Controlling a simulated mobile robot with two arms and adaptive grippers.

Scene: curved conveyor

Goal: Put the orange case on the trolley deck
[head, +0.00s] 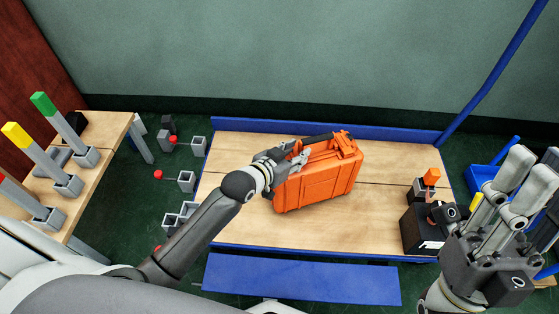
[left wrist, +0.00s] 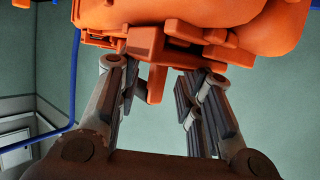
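My left gripper (head: 290,157) is at the upper left end of the case. In the left wrist view my left gripper (left wrist: 160,92) has its fingers apart, with a narrow orange part of the case between them. I see gaps beside that part. My right gripper (head: 528,178) is at the right, away from the case, with its fingers apart and empty.
A black box (head: 422,232) and an orange-topped item (head: 431,178) stand at the deck's right end. A blue bin (head: 485,178) is beyond. A side bench (head: 105,130) at left holds colored upright bars. The deck's left and front parts are clear.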

